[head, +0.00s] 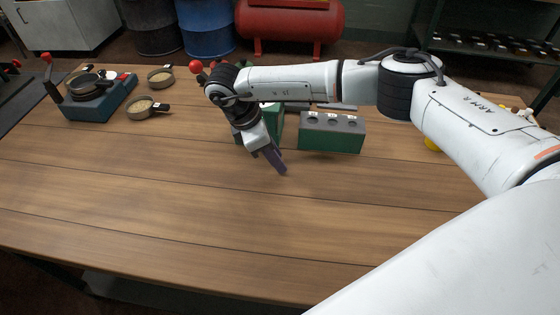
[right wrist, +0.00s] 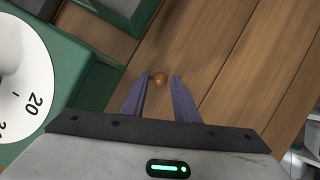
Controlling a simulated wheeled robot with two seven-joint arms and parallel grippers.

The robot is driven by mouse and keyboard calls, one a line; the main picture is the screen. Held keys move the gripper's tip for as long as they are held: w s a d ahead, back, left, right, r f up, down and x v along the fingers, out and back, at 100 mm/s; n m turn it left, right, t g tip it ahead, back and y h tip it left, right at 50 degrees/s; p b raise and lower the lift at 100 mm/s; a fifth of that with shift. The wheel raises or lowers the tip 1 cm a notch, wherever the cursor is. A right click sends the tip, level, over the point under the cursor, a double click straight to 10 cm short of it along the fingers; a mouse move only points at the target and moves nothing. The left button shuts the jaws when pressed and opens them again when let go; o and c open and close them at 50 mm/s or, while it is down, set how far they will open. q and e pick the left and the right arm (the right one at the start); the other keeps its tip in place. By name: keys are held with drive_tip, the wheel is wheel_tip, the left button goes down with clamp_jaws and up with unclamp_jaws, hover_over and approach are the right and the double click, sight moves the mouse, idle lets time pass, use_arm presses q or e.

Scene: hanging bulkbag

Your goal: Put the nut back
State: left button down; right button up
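A small round brown nut (right wrist: 160,79) shows in the right wrist view, on or just above the wooden table between my right gripper's purple fingertips. My right gripper (right wrist: 160,76) is open, with a gap visible on each side of the nut. In the head view my right gripper (head: 279,163) points down near the table, in front of a green housing. The nut cannot be made out in the head view. My left gripper is in neither view.
A green housing (right wrist: 65,40) with a white numbered dial (right wrist: 22,88) stands close left of my gripper. Small pans (head: 148,106) and a blue lever device (head: 95,105) stand at left. The front table (head: 180,215) is clear.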

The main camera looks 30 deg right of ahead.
clamp_jaws()
